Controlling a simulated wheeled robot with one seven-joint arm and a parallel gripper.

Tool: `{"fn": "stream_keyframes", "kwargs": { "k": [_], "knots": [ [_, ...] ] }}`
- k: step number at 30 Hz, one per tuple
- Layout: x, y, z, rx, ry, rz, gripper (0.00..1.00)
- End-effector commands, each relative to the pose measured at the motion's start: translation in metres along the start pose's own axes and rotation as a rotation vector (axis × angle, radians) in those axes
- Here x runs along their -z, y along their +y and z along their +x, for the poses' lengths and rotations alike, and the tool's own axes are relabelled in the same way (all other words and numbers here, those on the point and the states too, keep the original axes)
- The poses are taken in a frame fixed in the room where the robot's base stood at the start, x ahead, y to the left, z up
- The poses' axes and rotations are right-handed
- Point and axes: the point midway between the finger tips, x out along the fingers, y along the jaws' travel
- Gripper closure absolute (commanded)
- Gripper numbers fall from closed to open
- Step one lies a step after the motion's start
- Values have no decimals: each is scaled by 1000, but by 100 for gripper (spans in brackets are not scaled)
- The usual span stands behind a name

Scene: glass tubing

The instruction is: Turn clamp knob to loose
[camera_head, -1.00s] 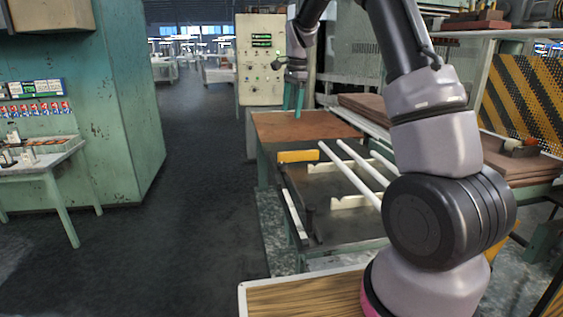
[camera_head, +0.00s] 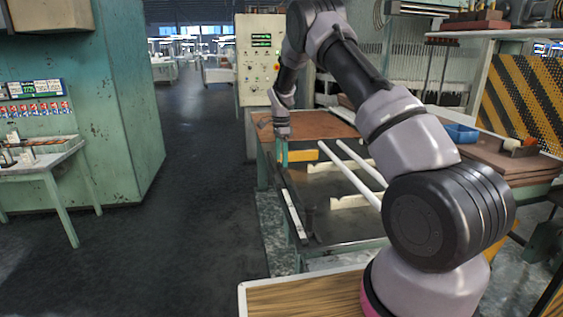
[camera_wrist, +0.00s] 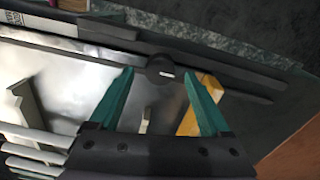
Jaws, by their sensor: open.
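The clamp knob (camera_wrist: 161,69) is a dark round knob with a small white mark, set on a long metal rail in the wrist view. I cannot pick it out in the head view. My gripper (camera_wrist: 159,74) has two green fingers, spread apart, one on either side of the knob in the picture. I cannot tell whether they touch it or how far above it they are. In the head view my gripper (camera_head: 282,166) points down over the left side of the tubing bench, by a yellow block (camera_head: 296,156).
Pale tubes (camera_head: 352,168) lie across notched white supports (camera_head: 350,200) right of my gripper. The yellow block also shows in the wrist view (camera_wrist: 209,88), close to the right finger. A control cabinet (camera_head: 258,75) stands behind. The dark floor (camera_head: 190,200) to the left is clear.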

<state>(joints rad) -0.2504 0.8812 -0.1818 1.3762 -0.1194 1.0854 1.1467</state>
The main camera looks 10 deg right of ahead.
Motion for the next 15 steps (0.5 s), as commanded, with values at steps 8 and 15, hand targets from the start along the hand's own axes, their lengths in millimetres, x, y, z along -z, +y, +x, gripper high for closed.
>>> {"fn": "stream_keyframes", "kwargs": {
  "k": [8,15],
  "knots": [
    [0,0,18,0,-1,0,19],
    [0,0,18,1,-1,0,26]
  ]
}}
